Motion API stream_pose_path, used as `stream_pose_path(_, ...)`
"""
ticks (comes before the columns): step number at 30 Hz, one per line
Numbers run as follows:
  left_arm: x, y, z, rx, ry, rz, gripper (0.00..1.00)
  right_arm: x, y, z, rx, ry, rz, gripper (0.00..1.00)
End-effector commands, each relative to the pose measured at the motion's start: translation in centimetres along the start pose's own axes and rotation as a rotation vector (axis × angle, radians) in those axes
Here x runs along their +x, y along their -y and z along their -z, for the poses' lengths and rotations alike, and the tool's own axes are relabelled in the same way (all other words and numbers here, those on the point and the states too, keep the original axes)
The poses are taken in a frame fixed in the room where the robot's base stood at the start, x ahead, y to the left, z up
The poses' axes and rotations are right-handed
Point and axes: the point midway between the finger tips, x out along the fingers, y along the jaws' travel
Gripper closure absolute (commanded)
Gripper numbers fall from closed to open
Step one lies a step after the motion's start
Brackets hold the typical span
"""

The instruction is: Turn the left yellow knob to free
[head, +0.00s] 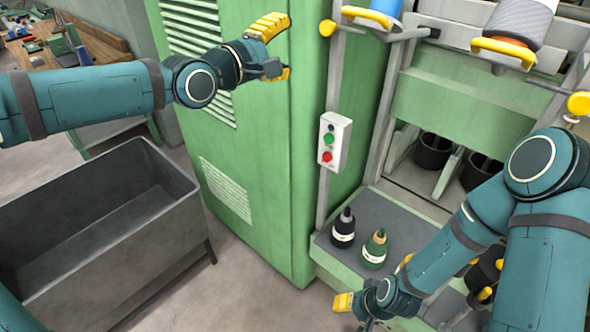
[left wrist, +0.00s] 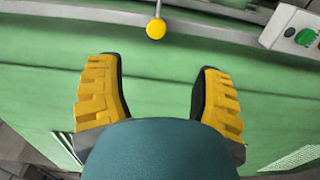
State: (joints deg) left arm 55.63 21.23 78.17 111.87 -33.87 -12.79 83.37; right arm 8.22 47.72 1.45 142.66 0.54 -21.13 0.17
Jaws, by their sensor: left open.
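The left yellow knob (head: 327,28) is a small round ball at the top left of the machine frame, beside the green cabinet. In the left wrist view the knob (left wrist: 156,28) sits at the end of a thin rod, ahead of and between the fingertips. My left gripper (head: 278,48) is open and empty, in front of the cabinet and left of the knob, apart from it. Its two yellow-padded fingers (left wrist: 160,95) are spread wide in the left wrist view. My right gripper (head: 352,308) is low at the bottom centre; its opening is unclear.
A second yellow knob (head: 579,103) is at the right. Yellow handles (head: 503,56) sit by the spools. A control box (head: 335,141) with green and red buttons hangs below the left knob. A black bottle (head: 343,230) and a green bottle (head: 375,250) stand on the ledge. A grey bin (head: 60,205) stands left.

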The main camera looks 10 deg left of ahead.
Motion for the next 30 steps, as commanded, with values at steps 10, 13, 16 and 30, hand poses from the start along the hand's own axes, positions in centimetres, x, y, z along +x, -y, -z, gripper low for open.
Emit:
stream_pose_path(10, 0.6, 5.9, 0.0, 0.015, 0.011, 0.069, 0.33, 1.1, -0.4, -0.2, 0.0, 0.0, 0.0, 0.53)
stream_pose_path(13, 0.7, 7.8, -0.1, 0.022, 0.015, 0.092, 0.33, 1.4, -0.5, -0.2, 0.0, 0.0, 0.0, 0.53)
stream_pose_path(16, 0.9, 9.6, -0.2, 0.03, 0.019, 0.114, 0.33, 1.7, -0.7, -0.2, 0.0, 0.0, 0.0, 0.53)
stream_pose_path(30, 1.0, 17.9, -1.1, 0.065, 0.049, 0.221, 0.33, 2.9, -1.1, -0.4, 0.0, 0.0, 0.0, 0.53)
